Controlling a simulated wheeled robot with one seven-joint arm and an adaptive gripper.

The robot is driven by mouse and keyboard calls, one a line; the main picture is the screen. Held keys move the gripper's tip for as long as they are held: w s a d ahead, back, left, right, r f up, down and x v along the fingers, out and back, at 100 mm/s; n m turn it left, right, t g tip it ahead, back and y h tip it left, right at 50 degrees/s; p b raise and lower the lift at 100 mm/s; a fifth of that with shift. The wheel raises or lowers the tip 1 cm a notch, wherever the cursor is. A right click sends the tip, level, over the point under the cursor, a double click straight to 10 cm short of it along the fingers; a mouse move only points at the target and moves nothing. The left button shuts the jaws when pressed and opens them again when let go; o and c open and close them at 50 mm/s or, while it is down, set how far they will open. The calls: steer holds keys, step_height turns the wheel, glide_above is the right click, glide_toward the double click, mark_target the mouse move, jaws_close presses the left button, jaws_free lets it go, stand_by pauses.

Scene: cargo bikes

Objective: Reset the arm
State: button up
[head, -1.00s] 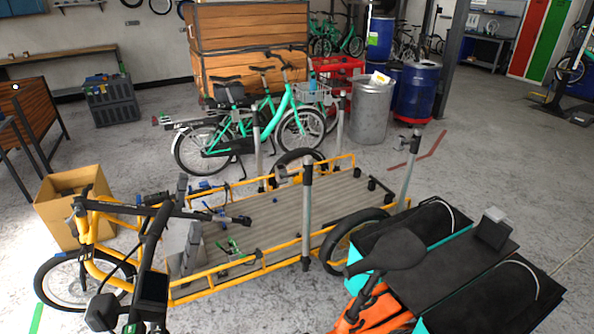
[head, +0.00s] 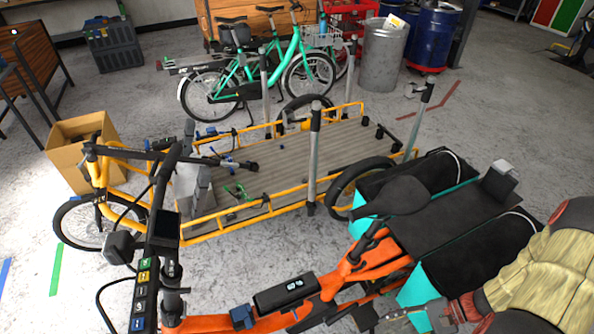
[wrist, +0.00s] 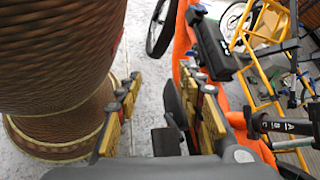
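My gripper (wrist: 163,88) shows in the wrist view with its two yellow-padded fingers spread apart. The gap between them holds nothing, with grey floor and dark bike parts behind. In the head view my arm (head: 545,265) enters at the lower right, and its end reaches left, low over the orange cargo bike (head: 375,265). The gripper's fingertips are hard to make out there. In the wrist view the orange frame (wrist: 182,45) runs close beside the right finger. I cannot tell whether they touch.
A yellow cargo bike (head: 270,195) with a flat grey deck stands beyond the orange one. A cardboard box (head: 68,178) is at the left. Green bikes (head: 255,70), a metal bin (head: 383,58) and a blue barrel (head: 432,40) stand behind. Open floor lies at the right.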

steer(key=w+a+r+n+t+h, duration=0.2)
steer(key=r+n+h, duration=0.85)
steer(key=r, duration=1.85)
steer(key=a+r+n+t+h+p, duration=0.1)
steer(key=a+r+n+t, duration=0.1)
steer(key=a+r, duration=0.7)
steer(key=shift+s+a+r+n+t, duration=0.15)
steer(key=shift+s+r+n+t, duration=0.2)
steer(key=shift+r+t, duration=0.45)
steer(key=shift+r, duration=0.2)
